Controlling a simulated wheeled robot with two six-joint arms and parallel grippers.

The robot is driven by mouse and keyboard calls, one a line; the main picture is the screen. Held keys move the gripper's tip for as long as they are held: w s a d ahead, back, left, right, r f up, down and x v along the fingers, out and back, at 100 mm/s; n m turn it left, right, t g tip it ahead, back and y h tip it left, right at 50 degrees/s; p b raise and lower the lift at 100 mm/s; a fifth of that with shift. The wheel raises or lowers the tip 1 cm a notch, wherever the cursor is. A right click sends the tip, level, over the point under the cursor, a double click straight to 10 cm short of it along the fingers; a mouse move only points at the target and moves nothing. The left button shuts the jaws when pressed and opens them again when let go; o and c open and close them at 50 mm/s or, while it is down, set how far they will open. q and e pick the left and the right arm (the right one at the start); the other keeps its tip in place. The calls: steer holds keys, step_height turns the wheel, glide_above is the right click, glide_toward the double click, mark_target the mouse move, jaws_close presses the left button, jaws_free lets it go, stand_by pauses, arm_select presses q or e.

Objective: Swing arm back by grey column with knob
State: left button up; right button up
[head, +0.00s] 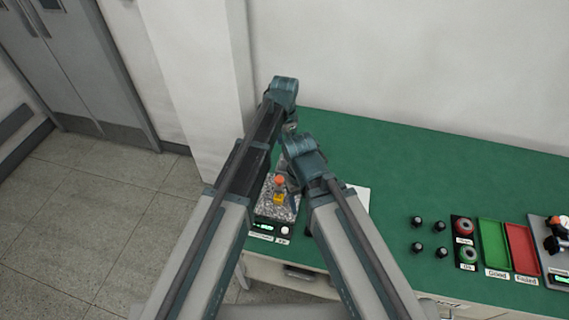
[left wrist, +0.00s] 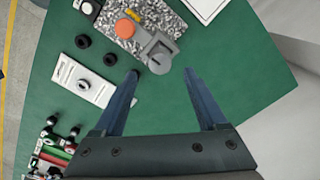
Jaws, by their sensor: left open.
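The fixture's speckled plate (head: 289,213) stands at the front left of the green bench; it also shows in the left wrist view (left wrist: 178,20). An orange knob (head: 280,181) sits above it, with a yellow part (head: 278,197) beside it. In the left wrist view the grey column with knob (left wrist: 158,52) stands at the plate's edge, and a grey arm joins it near the orange knob (left wrist: 125,28). My left gripper (left wrist: 162,72) is open and empty. Its fingertips lie just short of the column, one on each side; contact is not visible. My right gripper's jaws are hidden.
A white card with a dark ring (left wrist: 80,82) and two black rings (left wrist: 96,51) lie beside the plate. Several black pegs (head: 429,236), a green tray (head: 493,240) and a red tray (head: 522,248) are at the right. The bench's back right is clear.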

arm_select(q)
steer(key=b, duration=0.5)
glide_above(284, 170)
steer(key=w, duration=0.2)
steer(key=f, duration=0.6)
steer(key=shift+s+d+f, duration=0.1)
steer(key=shift+s+f, duration=0.1)
steer(key=shift+f, duration=0.05)
steer(key=shift+r, duration=0.1)
jaws_close()
